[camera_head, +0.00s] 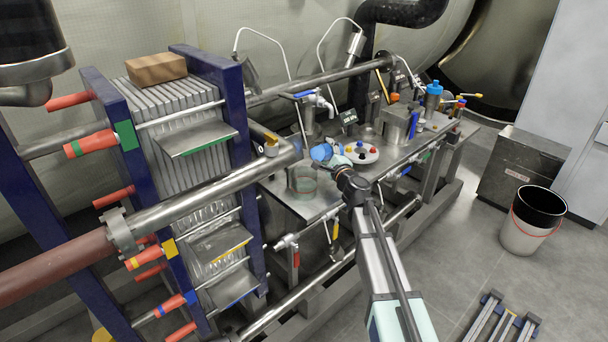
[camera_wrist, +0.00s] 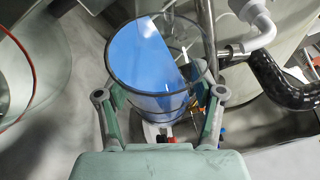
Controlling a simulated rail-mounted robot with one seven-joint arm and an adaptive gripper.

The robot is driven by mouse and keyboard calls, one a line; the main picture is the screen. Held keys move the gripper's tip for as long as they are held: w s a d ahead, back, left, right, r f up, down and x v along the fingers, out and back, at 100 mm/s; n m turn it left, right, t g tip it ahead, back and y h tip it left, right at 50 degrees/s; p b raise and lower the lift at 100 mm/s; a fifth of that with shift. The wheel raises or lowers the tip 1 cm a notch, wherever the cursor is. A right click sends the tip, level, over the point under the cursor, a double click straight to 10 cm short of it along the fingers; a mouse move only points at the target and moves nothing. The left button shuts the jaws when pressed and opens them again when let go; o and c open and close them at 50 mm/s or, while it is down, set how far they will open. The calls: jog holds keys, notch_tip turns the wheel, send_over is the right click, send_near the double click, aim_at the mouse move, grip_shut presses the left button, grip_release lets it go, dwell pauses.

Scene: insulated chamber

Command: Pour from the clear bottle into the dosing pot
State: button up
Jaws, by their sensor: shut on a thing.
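A clear cylindrical bottle (camera_wrist: 150,103) with an open, dark-edged rim fills the middle of the wrist view. It holds blue liquid, whose slanted edge leaves one side of the bottle see-through. My gripper (camera_wrist: 162,98) is shut on it, one finger on each side. In the head view my gripper (camera_head: 337,166) holds the bottle (camera_head: 321,152) tilted over the steel bench.
A white round holder (camera_head: 361,154) with coloured knobs stands right behind my gripper. A steel pipe (camera_head: 215,187) crosses left of the pot. Valves, a blue-capped container (camera_head: 433,95) and a steel box (camera_head: 396,125) crowd the bench's far end. A bucket (camera_head: 532,222) stands on the floor.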

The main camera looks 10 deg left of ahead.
jog(key=shift+r+n, duration=0.2)
jog(key=shift+n, duration=0.1)
jog(key=shift+s+a+n+t+y, duration=0.3)
jog(key=shift+n+t, duration=0.2)
jog(key=shift+n, duration=0.3)
dwell(1.3)
jog(key=shift+s+r+n+y, duration=0.1)
jog(key=shift+r+n+y, duration=0.25)
jog(key=shift+r+n, duration=0.35)
jog(key=shift+r+n+y, duration=0.35)
jog(key=shift+n, duration=0.65)
dwell(3.1)
notch_tip(320, 180, down, 2)
jog(key=m+h, duration=0.1)
jog(key=m, duration=0.2)
jog(key=shift+f+m+h, duration=0.15)
jog(key=shift+m+h, duration=0.15)
jog(key=shift+w+d, duration=0.15)
jog(key=shift+w, duration=0.05)
jog(key=shift+m, duration=0.3)
